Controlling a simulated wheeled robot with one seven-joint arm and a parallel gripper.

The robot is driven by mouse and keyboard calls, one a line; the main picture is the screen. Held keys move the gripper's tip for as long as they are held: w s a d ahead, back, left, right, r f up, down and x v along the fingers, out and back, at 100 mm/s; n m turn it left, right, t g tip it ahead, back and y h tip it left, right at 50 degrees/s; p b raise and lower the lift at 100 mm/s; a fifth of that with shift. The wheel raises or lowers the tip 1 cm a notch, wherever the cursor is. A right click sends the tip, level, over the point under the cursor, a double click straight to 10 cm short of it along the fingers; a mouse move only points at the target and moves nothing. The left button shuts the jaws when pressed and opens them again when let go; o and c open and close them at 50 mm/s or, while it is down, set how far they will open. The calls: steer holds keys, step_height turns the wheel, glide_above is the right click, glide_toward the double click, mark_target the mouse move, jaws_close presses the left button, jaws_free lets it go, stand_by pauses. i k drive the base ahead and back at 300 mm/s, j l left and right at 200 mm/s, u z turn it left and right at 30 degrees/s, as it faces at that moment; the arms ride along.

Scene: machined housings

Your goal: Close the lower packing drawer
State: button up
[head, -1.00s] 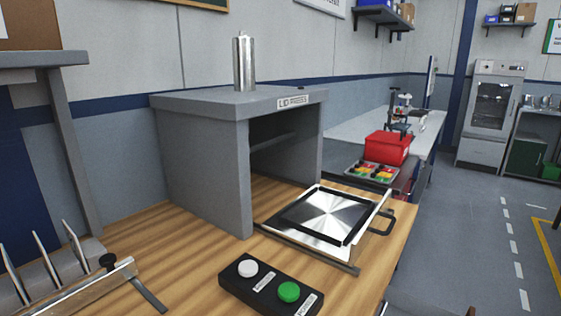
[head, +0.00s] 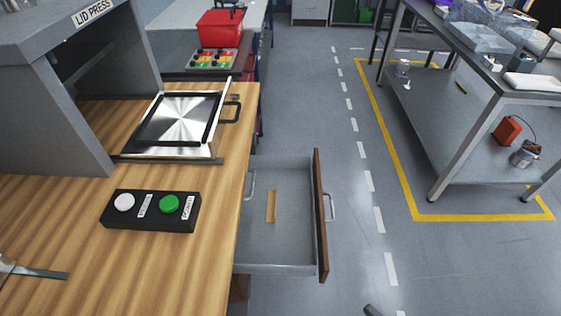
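A drawer (head: 283,238) stands pulled out from the right side of the wooden bench in the head view. It has a grey tray, a brown front panel (head: 320,215) and a metal handle (head: 331,207) on its outer face. A small tan strip (head: 270,206) shows on its floor. Another metal handle (head: 250,185) shows at the bench side above the tray, so the open drawer looks like the lower one. My gripper cannot be made out; only a small dark shape shows at the bottom edge, and I cannot tell what it is.
The bench top (head: 75,270) holds a lid press (head: 50,110), its extended metal plate (head: 180,118) and a button box (head: 150,210). Grey floor right of the drawer is clear up to a yellow-marked area with a metal table (head: 480,100).

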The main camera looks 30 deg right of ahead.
mark_target(296, 244)
steer(key=i+l+u, duration=0.2)
steer(key=i+l, duration=0.15)
steer(key=l, duration=0.3)
steer(key=i+l+u, duration=0.15)
steer(key=l, duration=0.2)
steer(key=l+u, duration=0.2)
steer(key=l, duration=0.25)
steer(key=k+l+u, duration=0.15)
steer(key=l, duration=0.25)
steer(key=k+l+u, duration=0.2)
steer(key=l, duration=0.25)
steer(key=l+u, duration=0.15)
steer(key=l, duration=0.25)
steer(key=k+l+u, duration=0.2)
steer(key=l, duration=0.2)
steer(key=k+l, duration=0.2)
steer(key=k+u, duration=0.05)
steer(key=k, duration=0.05)
